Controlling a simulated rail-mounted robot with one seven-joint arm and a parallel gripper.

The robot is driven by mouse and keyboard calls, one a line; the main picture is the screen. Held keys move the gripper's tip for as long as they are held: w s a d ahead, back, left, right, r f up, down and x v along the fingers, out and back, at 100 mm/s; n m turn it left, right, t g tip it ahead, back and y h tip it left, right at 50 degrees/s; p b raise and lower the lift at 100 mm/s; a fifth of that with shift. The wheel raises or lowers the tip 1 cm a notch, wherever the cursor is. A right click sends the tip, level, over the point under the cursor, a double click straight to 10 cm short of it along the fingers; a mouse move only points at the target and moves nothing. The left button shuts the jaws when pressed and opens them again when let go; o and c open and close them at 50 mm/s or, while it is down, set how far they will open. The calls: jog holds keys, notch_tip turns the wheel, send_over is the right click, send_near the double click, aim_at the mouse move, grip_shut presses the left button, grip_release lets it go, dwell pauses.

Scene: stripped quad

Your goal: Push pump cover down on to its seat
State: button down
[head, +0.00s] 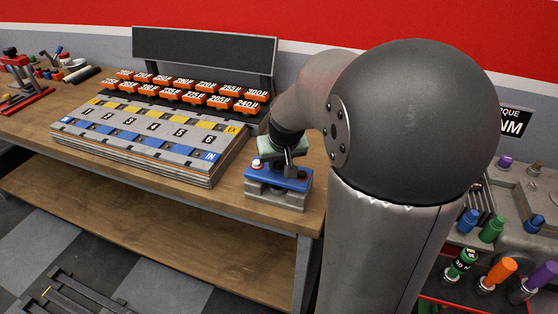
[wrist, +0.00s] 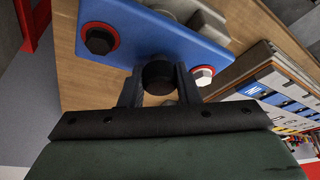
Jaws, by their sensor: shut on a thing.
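The blue pump cover (head: 272,183) lies over a grey block (head: 277,197) at the bench's right end. In the wrist view the blue cover (wrist: 150,42) has a dark bolt head (wrist: 100,40) and a silver bolt head (wrist: 203,75), each with a red ring. My gripper (wrist: 160,82) is shut on a dark round knob (wrist: 158,76) at the cover's edge in that view. In the head view my gripper (head: 289,168) is over the cover and partly hides it. I cannot tell whether a gap remains between cover and block.
A stepped rack (head: 150,145) with numbered slots and several orange tags (head: 185,85) stands left of the block. A dark panel (head: 205,50) rises behind it. The wooden bench (head: 235,200) has a bare strip in front. Sockets (head: 490,228) sit on a cart at right.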

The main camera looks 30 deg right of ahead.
jog(key=shift+f+b, duration=0.45)
jog(key=shift+f, duration=0.15)
jog(key=c, duration=1)
grip_release()
jog(key=v, duration=1.7)
jog(key=shift+r, duration=0.2)
jog(key=s+a+f+n+g, duration=0.1)
jog(key=s+a+f+g, duration=0.1)
jog(key=s+a+f, duration=0.4)
jog(key=s+a+f+n+g+y, duration=0.1)
jog(key=s+a+f, duration=0.5)
jog(key=f, duration=0.6)
jog(key=shift+s+a+n+g, duration=0.4)
jog(key=shift+s+n+g, duration=0.15)
jog(key=shift+s, duration=0.65)
